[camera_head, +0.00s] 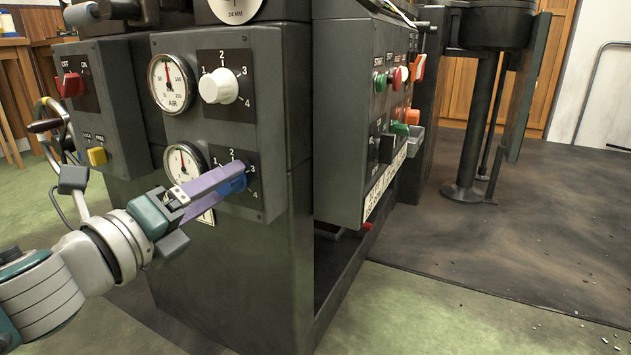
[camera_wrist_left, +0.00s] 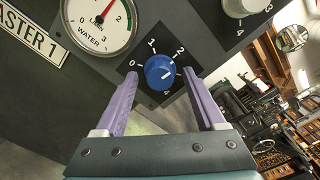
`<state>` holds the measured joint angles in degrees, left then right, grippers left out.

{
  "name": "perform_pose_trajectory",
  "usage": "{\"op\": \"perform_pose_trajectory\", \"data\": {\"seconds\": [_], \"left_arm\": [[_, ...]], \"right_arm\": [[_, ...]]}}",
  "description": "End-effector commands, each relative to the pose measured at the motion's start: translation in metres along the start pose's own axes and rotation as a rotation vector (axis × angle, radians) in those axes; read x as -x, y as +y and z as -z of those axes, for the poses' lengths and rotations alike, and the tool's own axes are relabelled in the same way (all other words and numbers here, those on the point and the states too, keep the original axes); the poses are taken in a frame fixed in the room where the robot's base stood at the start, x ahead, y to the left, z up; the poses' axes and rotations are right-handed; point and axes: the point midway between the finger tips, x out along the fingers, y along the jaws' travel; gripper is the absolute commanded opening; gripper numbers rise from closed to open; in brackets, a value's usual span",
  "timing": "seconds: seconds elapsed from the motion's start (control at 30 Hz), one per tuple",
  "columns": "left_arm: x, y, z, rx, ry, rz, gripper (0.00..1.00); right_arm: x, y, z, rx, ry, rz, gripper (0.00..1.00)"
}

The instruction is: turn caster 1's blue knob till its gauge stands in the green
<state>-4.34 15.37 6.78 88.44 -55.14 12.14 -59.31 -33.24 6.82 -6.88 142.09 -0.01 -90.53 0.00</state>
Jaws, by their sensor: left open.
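The blue knob (camera_wrist_left: 160,72) sits on a black dial plate numbered from 0, with its white mark toward the right, past 2. In the head view the knob (camera_head: 237,185) shows partly behind the purple fingers. My left gripper (camera_head: 229,178) is open, its fingertips on either side of the knob; contact cannot be told. The water gauge (camera_wrist_left: 97,32) is beside the knob. Its red needle points up and right, with a green band at the right of the scale; the needle looks short of the band. The plate reading "CASTER 1" (camera_wrist_left: 30,35) is left of it.
Above are the air gauge (camera_head: 172,84) and a white knob (camera_head: 219,86). A box with a red switch (camera_head: 70,85) and yellow switch (camera_head: 97,156) is left. A button panel (camera_head: 364,90) projects on the right. The floor at far right is mostly clear.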

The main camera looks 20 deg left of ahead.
Motion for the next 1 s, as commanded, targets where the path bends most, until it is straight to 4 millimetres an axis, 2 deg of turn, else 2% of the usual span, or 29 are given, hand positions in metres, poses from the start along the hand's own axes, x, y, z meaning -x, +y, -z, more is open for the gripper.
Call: {"op": "perform_pose_trajectory", "data": {"seconds": [0.17,0.4,0.53,0.7,1.0], "left_arm": [[0.023,-0.001,-0.001,0.003,0.001,-0.003,0.72],[0.071,-0.001,0.000,0.004,0.001,-0.004,0.72],[0.089,-0.001,0.000,0.003,0.001,-0.002,0.72],[0.098,0.000,0.000,0.000,0.000,0.000,0.72],[0.098,0.000,0.000,0.000,0.000,0.000,0.72]], "right_arm": [[0.007,0.000,0.002,0.000,0.000,0.000,1.00],[0.017,0.001,0.005,0.000,0.000,0.000,1.00],[0.019,0.001,0.006,0.000,0.000,0.000,1.00],[0.020,0.001,0.006,0.000,0.000,0.000,1.00],[0.020,0.001,0.006,0.000,0.000,0.000,1.00]]}}
